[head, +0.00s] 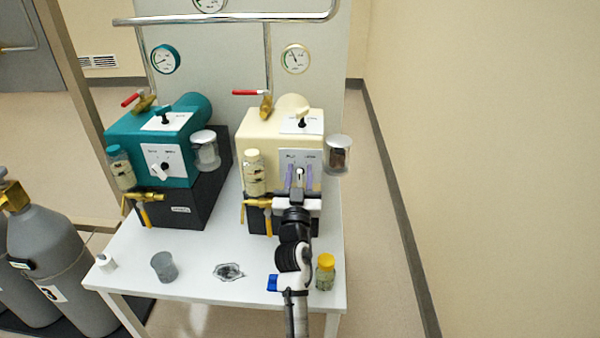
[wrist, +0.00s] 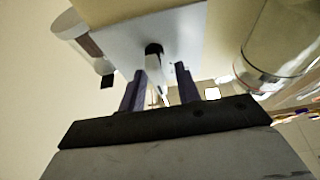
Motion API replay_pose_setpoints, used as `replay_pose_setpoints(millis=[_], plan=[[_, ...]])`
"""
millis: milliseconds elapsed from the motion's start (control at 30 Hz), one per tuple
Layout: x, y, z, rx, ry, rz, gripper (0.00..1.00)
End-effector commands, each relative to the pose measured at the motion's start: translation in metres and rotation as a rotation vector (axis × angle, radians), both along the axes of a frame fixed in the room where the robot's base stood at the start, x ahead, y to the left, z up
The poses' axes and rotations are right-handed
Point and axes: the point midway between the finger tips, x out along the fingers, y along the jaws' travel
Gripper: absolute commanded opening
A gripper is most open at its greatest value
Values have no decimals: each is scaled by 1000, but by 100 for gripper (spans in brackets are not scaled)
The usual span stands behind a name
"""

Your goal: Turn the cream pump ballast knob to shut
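The cream pump (head: 272,133) stands on the right of the white table. It has a black-and-white lever knob on its front plate (head: 287,155); this front knob (head: 300,174) also shows in the wrist view (wrist: 153,50). A second knob (head: 302,114) sits on the top plate. The labels are too small to read, so I cannot tell which is the ballast knob. My gripper (head: 299,177) is at the front plate. In the wrist view my gripper (wrist: 160,70) is open, its purple fingers either side of the front knob, with gaps showing.
A clear jar (head: 339,155) is at the pump's right, a sight glass (head: 254,173) at its left, and a brass valve (head: 258,203) below. The teal pump (head: 150,140) stands left.

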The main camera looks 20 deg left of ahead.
Motion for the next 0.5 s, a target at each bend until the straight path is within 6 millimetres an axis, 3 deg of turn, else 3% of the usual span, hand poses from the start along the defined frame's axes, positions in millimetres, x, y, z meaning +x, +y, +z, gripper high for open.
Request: replay_pose_setpoints(millis=[67, 300, 500], plan=[[0, 0, 0, 0, 0, 0, 30], [0, 0, 0, 0, 0, 0, 0], [0, 0, 1, -2, -1, 0, 0]])
